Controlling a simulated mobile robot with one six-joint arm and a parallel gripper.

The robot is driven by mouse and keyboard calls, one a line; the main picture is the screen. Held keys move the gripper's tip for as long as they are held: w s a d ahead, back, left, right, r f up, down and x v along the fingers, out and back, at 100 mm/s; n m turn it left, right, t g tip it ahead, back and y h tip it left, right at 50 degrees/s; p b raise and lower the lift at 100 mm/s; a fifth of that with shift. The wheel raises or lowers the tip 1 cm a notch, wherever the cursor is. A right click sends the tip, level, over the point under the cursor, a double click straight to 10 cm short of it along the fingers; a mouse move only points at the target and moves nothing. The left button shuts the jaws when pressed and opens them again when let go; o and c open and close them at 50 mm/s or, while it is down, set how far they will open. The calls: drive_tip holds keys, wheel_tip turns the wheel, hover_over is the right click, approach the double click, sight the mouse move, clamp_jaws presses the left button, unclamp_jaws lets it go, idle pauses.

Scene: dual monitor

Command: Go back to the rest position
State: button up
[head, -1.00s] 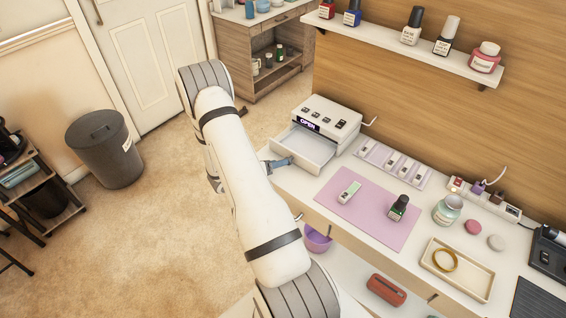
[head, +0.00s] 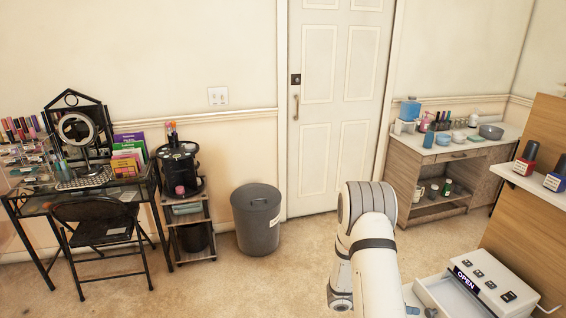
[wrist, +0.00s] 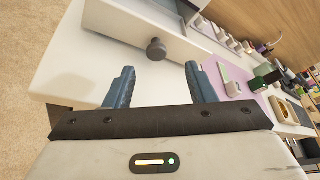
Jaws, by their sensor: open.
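My gripper (wrist: 161,88) shows in the wrist view with its two blue fingers apart and nothing between them. It is over the white desk top, in front of the open drawer (wrist: 126,24) with its dark round knob (wrist: 156,49). The fingers look apart from the knob. In the head view my arm rises at the lower middle, and the gripper's tips are not clearly seen there. The white device (head: 492,283) with an OPEN display stands at the lower right with its drawer (head: 445,297) pulled out.
A grey bin (head: 256,219), a black cart (head: 187,205) and a folding chair (head: 100,235) stand left. A wooden cabinet (head: 408,178) stands behind. Carpet is clear between.

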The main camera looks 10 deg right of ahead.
drive_tip(key=s+a+r+m+g+y, duration=0.1)
drive_tip(key=s+a+r+m+y, duration=0.35)
drive_tip(key=r, duration=0.45)
drive_tip(key=s+a+r+m+g+y, duration=0.1)
drive_tip(key=s+a+r+m, duration=0.2)
drive_tip(key=a+r+m, duration=0.35)
drive_tip(key=s+a+r+m+t+y, duration=0.3)
drive_tip(key=s+a+r+m+y, duration=0.1)
drive_tip(key=a, duration=0.4)
drive_tip(key=s+a+r+m+t+y, duration=0.3)
drive_tip(key=s+a+r+m, duration=0.3)
drive_tip(key=a+r+m, duration=0.2)
drive_tip(key=shift+r+m+t+y, duration=0.4)
drive_tip(key=shift+r+m+y, duration=0.1)
drive_tip(key=shift+m+y, duration=0.3)
drive_tip(key=shift+d, duration=0.1)
drive_tip(key=shift+c, duration=0.3)
